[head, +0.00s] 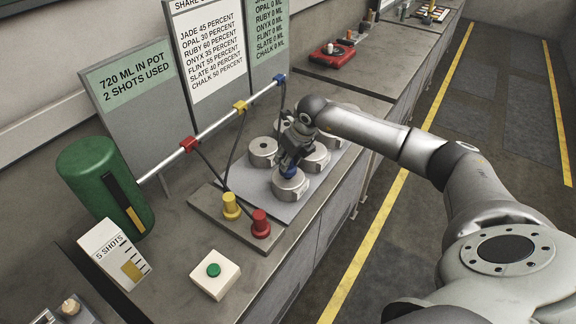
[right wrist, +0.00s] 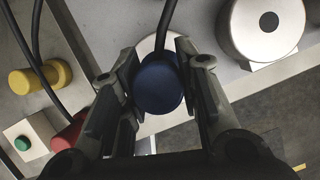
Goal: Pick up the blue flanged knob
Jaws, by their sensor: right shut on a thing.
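The blue flanged knob (head: 288,172) is between the fingers of my right gripper (head: 291,163), over or on the front silver round pot (head: 291,188); I cannot tell whether they touch. In the right wrist view the round blue knob (right wrist: 158,88) sits between both fingers of the right gripper (right wrist: 160,85), with a black cable running up from it. The right gripper is shut on the knob. Its lower part is hidden by the fingers. My left gripper is not in view.
A yellow knob (head: 231,206) and a red knob (head: 261,223) stand on a grey block, cables rising to a rail (head: 214,129). Other silver pots (head: 263,152) are close by. A green-button box (head: 214,273), a green cylinder (head: 104,185) and signs stand around.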

